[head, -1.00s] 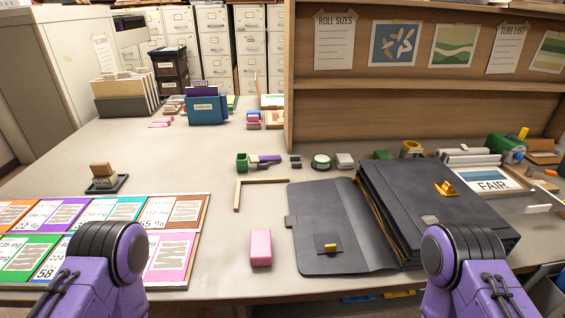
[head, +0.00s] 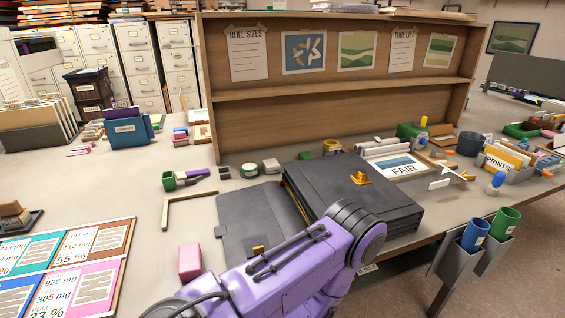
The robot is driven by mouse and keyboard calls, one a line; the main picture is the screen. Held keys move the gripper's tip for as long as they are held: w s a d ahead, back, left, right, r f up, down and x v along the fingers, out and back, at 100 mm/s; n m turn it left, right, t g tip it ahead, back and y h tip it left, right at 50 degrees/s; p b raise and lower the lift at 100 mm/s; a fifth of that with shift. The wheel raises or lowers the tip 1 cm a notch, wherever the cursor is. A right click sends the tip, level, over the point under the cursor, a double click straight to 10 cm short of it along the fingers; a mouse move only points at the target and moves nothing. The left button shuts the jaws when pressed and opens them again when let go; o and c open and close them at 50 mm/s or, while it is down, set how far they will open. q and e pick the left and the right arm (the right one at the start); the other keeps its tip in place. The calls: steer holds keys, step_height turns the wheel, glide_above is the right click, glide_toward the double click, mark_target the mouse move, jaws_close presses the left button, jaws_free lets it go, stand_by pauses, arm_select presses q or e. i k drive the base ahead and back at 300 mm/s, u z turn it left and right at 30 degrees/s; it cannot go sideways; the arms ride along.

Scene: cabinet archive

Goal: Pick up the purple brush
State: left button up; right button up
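A small purple piece (head: 198,173) lies on the table left of the black case, beside a small green box with dark parts. It may be the purple brush, but it is too small to tell its shape. A purple arm of mine crosses the bottom middle, its dark joint in front of the case's lower right part. Neither gripper shows in the head view.
A black case (head: 345,185) with its flap laid open sits on the table, a pink block (head: 190,261) in front. A wooden angle piece (head: 188,198) lies nearby. A wooden shelf unit (head: 320,110) stands behind. Blue (head: 474,235) and green (head: 505,222) cups hang at the right edge.

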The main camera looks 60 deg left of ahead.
mark_target(180, 175)
steer(key=z, duration=0.55)
steer(key=k, duration=1.15)
steer(key=u, duration=0.65)
